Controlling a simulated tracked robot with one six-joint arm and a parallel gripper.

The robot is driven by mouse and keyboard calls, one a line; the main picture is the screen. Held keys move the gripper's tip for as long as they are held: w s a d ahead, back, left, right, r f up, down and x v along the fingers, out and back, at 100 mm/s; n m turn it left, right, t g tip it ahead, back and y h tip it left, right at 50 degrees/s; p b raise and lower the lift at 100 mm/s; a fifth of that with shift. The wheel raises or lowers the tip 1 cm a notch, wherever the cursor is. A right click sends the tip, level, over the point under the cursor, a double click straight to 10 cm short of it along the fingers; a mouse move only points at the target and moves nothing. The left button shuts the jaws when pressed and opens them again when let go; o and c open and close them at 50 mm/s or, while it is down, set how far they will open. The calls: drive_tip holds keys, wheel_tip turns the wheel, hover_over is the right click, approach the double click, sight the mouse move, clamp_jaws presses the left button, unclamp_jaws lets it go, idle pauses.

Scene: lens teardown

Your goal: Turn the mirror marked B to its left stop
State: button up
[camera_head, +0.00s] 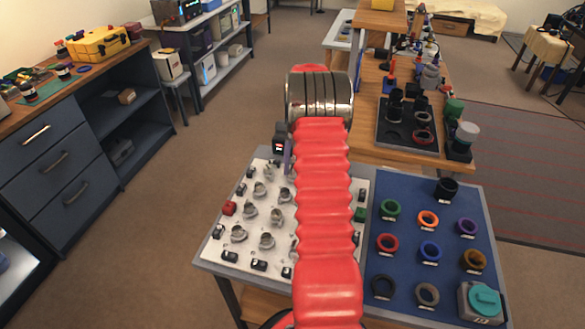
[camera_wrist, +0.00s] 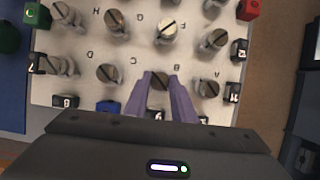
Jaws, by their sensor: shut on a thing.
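The mirror marked B (camera_wrist: 159,82) is a small grey round mount on the white board (camera_wrist: 140,45). Its letter B shows just beside it in the wrist view. My gripper (camera_wrist: 160,78) has its two purple fingers on either side of this mount and is shut on it. The fingers hide part of the mount's sides. In the head view a purple finger of my gripper (camera_head: 288,158) shows at the board's far edge, and my red arm hides the mirror there.
Several similar mounts stand close around, including one to the left (camera_wrist: 110,74) and one by letter A (camera_wrist: 208,88). A red block (camera_wrist: 247,9) and black blocks line the board's edge. A blue mat (camera_head: 405,262) with coloured rings lies to the right.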

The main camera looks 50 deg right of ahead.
drive_tip(key=shift+s+a+f, duration=0.1)
drive_tip(key=shift+s+f, duration=0.05)
drive_tip(key=shift+s, duration=0.05)
drive_tip(key=o, duration=1.1)
drive_tip(key=shift+w, duration=0.1)
drive_tip(key=shift+c, duration=0.2)
drive_tip(key=shift+w+d+r, duration=0.15)
drive_tip(key=shift+d+r, duration=0.1)
drive_tip(key=shift+r, duration=0.25)
drive_tip(key=v, duration=1.2)
drive_tip(key=shift+d+r, duration=0.2)
drive_tip(key=shift+r, duration=0.1)
drive_tip(key=shift+w, duration=0.15)
